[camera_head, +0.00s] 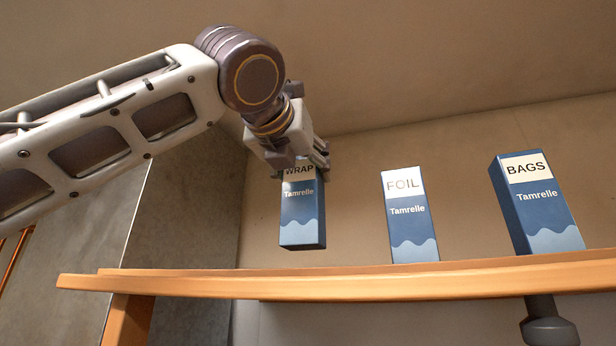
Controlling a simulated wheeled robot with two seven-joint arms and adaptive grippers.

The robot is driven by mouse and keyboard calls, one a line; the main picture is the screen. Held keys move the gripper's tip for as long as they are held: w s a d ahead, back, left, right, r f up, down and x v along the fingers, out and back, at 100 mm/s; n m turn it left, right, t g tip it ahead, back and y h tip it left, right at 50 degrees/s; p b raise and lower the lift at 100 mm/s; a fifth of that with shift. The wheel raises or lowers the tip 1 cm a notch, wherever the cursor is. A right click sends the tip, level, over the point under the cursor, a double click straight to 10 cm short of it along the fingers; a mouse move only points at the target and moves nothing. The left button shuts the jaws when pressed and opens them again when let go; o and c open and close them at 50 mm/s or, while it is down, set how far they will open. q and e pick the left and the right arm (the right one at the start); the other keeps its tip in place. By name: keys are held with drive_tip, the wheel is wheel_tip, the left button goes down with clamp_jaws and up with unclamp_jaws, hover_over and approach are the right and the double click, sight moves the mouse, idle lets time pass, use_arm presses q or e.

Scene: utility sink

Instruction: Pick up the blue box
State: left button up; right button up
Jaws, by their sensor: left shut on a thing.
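A blue box labelled WRAP (302,216) hangs upright above the left part of the wooden shelf, with a gap between its bottom and the shelf edge in this view. My left gripper (303,165) is shut on the top of this box, and its fingers hide the box's upper corners. A blue box labelled FOIL (411,222) stands on the shelf to the right. A larger blue box labelled BAGS (541,208) stands on the shelf farther right. My right gripper is not in view.
The wooden shelf (350,282) runs across the lower picture, seen from below its top. A beige wall rises behind it, and a grey panel (190,215) stands at the left. A dark grey object (547,325) shows below the shelf at right. Gaps separate the boxes.

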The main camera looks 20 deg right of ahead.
use_arm(q)
drive_tip(key=b+v, duration=0.3)
drive_tip(key=v, duration=1.2)
drive_tip(key=shift+s, duration=0.15)
drive_tip(key=shift+a, duration=0.1)
